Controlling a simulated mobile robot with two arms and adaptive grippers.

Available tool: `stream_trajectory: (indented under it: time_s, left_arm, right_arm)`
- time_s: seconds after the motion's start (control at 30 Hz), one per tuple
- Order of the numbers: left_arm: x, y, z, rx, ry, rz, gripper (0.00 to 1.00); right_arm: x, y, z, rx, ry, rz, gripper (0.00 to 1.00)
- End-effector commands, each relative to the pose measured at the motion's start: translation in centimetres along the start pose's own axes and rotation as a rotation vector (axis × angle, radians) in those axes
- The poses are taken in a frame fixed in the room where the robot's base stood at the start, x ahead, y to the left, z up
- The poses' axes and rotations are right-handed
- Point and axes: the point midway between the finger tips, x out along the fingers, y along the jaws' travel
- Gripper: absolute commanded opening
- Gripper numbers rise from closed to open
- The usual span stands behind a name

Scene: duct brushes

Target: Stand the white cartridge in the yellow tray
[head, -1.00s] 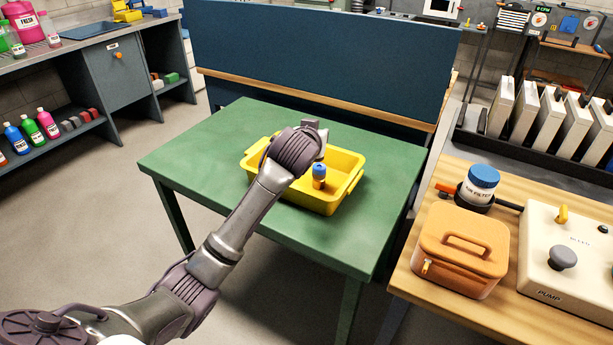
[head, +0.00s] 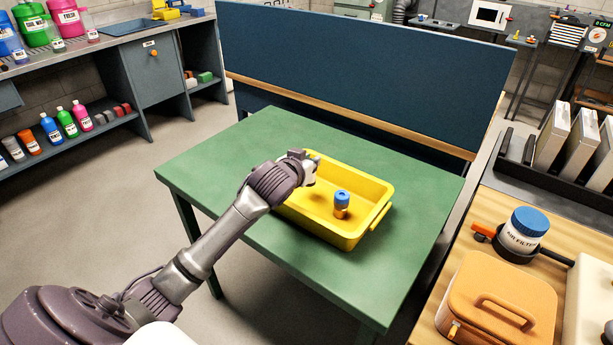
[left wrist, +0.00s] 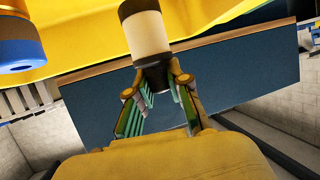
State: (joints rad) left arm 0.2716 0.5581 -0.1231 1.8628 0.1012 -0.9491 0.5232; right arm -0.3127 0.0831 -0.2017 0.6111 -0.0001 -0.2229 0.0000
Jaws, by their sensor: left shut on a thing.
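The yellow tray (head: 365,232) sits on the green table. My left gripper (head: 312,170) is over its left part; it also shows in the left wrist view (left wrist: 160,90). It is shut on the white cartridge (left wrist: 147,36), which has a broad white band and dark ends. The fingers hold its dark end, with the tray's yellow (left wrist: 80,30) behind. In the head view my gripper mostly hides the cartridge, and I cannot tell whether it touches the tray. My right gripper is not in view.
A blue-capped cartridge (head: 342,205) with an orange-brown body stands in the tray, right of my gripper. A dark blue panel (head: 370,70) rises behind the green table (head: 240,150). An orange case (head: 495,300) and an air filter jar (head: 524,232) stand on the wooden bench at right.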

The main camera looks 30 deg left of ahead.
Motion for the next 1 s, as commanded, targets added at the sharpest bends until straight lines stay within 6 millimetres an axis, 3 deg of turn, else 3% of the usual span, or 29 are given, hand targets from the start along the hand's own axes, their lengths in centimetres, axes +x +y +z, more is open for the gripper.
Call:
stream_trajectory:
  time_s: [0.27,0.43,0.8,0.83,0.97,1.0]
  left_arm:
    - [0.2,-0.8,1.9,-0.001,-0.001,0.001,0.0]
    - [1.1,-0.8,4.2,0.0,-0.001,0.001,0.0]
    - [1.4,-0.8,4.7,-0.001,0.0,0.002,0.0]
    - [1.4,-0.8,4.7,-0.001,0.0,0.002,0.21]
    - [1.4,-0.8,4.6,0.0,0.0,0.001,0.43]
    - [1.4,-0.8,4.6,0.0,0.0,0.001,0.43]
  right_arm:
    - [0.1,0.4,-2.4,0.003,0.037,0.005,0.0]
    - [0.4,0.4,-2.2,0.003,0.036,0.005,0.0]
    - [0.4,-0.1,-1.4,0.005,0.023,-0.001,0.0]
    - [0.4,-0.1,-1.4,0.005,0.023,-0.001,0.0]
    - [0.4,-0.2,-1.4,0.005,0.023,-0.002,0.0]
    - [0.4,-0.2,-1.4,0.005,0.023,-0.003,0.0]
